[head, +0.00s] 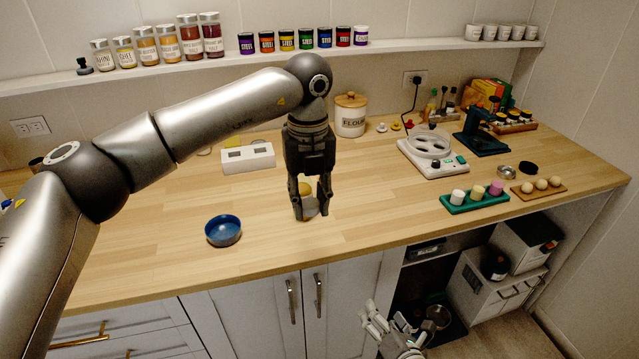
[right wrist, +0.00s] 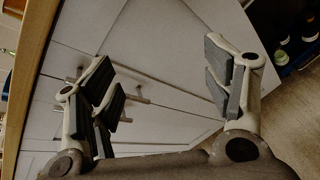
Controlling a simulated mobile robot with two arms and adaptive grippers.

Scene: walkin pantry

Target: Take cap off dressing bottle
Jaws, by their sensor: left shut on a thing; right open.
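My left gripper (head: 310,208) points down over the wooden counter and is shut on the dressing bottle (head: 307,206), of which only a pale part shows between and behind the fingers. A yellowish top (head: 304,188) shows just beside the gripper's fingers; I cannot tell clearly whether it is the cap. The bottle appears to be at or just above the counter. My right gripper (head: 392,328) is low in front of the cabinets, below the counter edge. In the right wrist view the right gripper (right wrist: 165,90) is open and empty.
A blue bowl (head: 223,231) stands left of the left gripper. A white box-shaped device (head: 248,158), a flour jar (head: 350,115) and a white round appliance (head: 432,152) stand behind. A green tray (head: 475,203) is at right. Cabinet handles (head: 318,296) stick out near my right gripper.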

